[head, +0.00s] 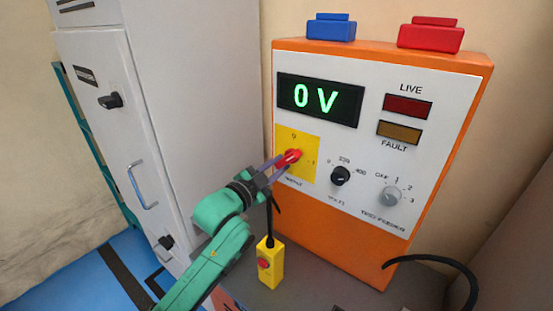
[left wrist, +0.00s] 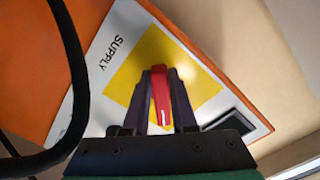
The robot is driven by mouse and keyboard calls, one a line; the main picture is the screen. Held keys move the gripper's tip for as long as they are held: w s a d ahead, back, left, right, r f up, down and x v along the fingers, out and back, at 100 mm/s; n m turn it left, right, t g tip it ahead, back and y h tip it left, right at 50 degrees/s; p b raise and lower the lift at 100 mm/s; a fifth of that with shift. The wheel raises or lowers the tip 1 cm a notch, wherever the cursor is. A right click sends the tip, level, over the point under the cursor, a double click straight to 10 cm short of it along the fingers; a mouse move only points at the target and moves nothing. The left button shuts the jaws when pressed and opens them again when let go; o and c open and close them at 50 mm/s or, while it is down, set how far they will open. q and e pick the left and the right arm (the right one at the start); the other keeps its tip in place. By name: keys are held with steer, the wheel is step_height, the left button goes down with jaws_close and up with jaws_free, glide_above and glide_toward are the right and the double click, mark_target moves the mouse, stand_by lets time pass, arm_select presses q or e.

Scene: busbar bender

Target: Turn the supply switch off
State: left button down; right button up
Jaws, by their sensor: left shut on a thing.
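The supply switch (head: 291,156) is a red handle on a yellow square plate (head: 311,148) on the front of the orange test unit. The plate has a 0 mark above the handle and a 1 mark to its right. My left gripper (head: 281,163) is shut on the handle. In the left wrist view the red handle (left wrist: 161,92) sits between the two dark fingers of my left gripper (left wrist: 161,85), beside the word SUPPLY. I cannot tell exactly which mark the handle points at. The green display (head: 319,99) reads 0 V. My right gripper is not in view.
The LIVE lamp (head: 407,106) and FAULT lamp (head: 399,131) look dark. A black volts knob (head: 341,176) and a grey test feeder knob (head: 392,196) are to the right. A yellow pendant (head: 270,266) stands below. A grey cabinet (head: 190,90) is at left.

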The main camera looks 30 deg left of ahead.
arm_select(q)
steer(key=shift+s+d+f+n+p, duration=0.15)
steer(key=shift+d+n+p, duration=0.15)
steer(key=shift+n+p, duration=0.9)
steer(key=shift+w+d+f+n+p, duration=0.1)
steer(key=shift+d+n+p, duration=0.4)
steer(key=shift+n, duration=1.3)
steer(key=shift+s+d+f+n+p, duration=0.1)
steer(key=shift+d+f+n+p, duration=0.05)
steer(key=shift+n+p, duration=1.15)
steer(key=shift+n, duration=0.3)
steer(key=c, duration=0.7)
jaws_free()
steer(key=shift+f, duration=0.1)
steer(key=shift+b, duration=0.3)
